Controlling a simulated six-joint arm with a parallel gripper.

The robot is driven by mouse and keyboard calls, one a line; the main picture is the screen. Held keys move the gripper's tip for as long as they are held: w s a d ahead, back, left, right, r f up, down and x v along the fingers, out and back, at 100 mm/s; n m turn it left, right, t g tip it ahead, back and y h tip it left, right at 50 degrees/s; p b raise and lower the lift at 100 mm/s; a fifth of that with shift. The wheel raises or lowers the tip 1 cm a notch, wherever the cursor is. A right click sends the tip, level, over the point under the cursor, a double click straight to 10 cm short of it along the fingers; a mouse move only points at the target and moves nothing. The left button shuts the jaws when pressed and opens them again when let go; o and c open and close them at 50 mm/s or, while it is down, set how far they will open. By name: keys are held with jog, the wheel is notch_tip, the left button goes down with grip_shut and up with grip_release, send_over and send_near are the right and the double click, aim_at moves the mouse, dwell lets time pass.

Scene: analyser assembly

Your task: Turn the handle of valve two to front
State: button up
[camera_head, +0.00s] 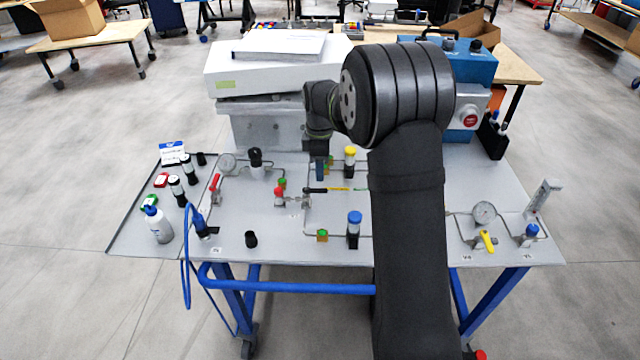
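Several valves sit on the grey analyser panel (280,238). Their small labels are too blurred to read, so I cannot tell which one is valve two. A red handle (215,184) stands at the left by a gauge. A black lever (326,190) lies pointing right from the middle valve (292,199), which has a red knob beside it. A yellow handle (488,241) is at the right, slanting toward the front. My gripper (316,148) hangs over the back middle of the panel, apart from these handles as far as I can see. Its fingers are too small and dark to read.
My arm hides the panel's right-middle part. Upright fittings with a yellow cap (350,153) and a blue cap (354,219) stand near it. A white box unit (265,72) is behind. Bottles (158,226) stand at left. The front middle-left panel is mostly clear.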

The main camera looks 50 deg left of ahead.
aim_at(320, 190)
notch_tip(320, 190, down, 7)
jog(key=shift+r, duration=0.2)
grip_shut()
